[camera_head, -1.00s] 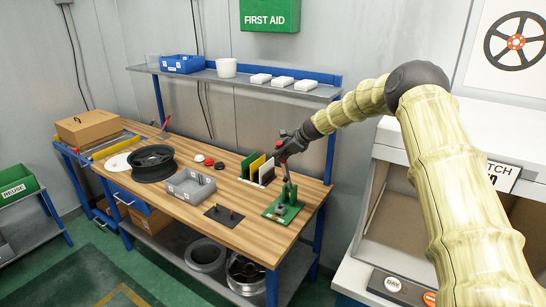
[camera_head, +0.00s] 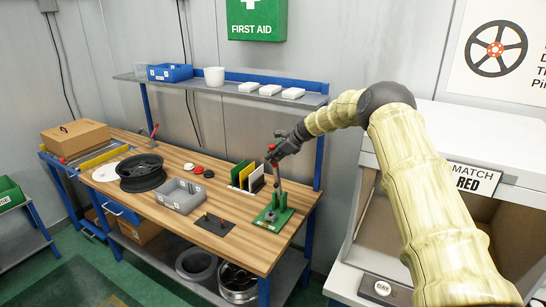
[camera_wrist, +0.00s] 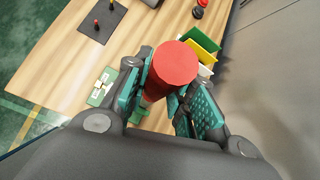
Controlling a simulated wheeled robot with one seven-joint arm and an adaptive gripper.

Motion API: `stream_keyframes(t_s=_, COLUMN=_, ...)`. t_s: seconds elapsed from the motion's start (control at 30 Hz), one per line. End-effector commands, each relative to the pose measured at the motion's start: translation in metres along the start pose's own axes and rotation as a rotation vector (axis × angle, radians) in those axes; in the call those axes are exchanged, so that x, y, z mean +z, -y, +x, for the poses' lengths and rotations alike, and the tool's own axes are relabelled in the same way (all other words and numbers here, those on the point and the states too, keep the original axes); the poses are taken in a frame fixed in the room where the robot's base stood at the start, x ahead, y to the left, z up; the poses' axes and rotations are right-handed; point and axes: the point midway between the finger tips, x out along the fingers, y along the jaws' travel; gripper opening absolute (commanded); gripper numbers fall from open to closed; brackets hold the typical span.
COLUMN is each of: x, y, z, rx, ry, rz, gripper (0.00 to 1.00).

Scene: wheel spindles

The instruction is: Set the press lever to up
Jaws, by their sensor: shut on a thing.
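The press (camera_head: 271,217) has a green base and stands at the right front corner of the wooden workbench. Its lever (camera_head: 278,180) rises from the base, close to upright with a slight tilt, and ends in a red knob (camera_head: 271,148). My gripper (camera_head: 274,156) is at the top of the lever, shut on the red knob. In the wrist view the red knob (camera_wrist: 174,64) sits between the two teal finger pads of my gripper (camera_wrist: 172,92). The green base (camera_wrist: 103,88) shows partly below, mostly hidden by the fingers.
Green, yellow and white panels (camera_head: 248,176) stand in a rack just left of the lever. A dark plate with pegs (camera_head: 214,224) and a grey bin (camera_head: 180,195) lie further left. A shelf (camera_head: 220,87) runs behind. A white cabinet (camera_head: 440,150) stands at the right.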

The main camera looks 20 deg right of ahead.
Motion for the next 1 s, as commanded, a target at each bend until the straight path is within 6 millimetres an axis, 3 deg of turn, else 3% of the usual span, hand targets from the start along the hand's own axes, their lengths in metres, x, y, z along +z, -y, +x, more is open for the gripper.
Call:
stream_keyframes(t_s=0.03, x=-0.002, y=0.004, z=-0.003, rx=-0.008, ry=-0.002, rz=0.001, gripper=0.3)
stream_keyframes(t_s=0.13, x=-0.001, y=0.004, z=-0.002, rx=-0.007, ry=-0.001, rz=0.001, gripper=0.46)
stream_keyframes(t_s=0.57, x=0.001, y=0.002, z=-0.007, rx=-0.004, ry=0.0, rz=-0.001, gripper=0.46)
stream_keyframes(t_s=1.0, x=-0.001, y=0.003, z=-0.065, rx=-0.005, ry=0.001, rz=0.001, gripper=0.46)
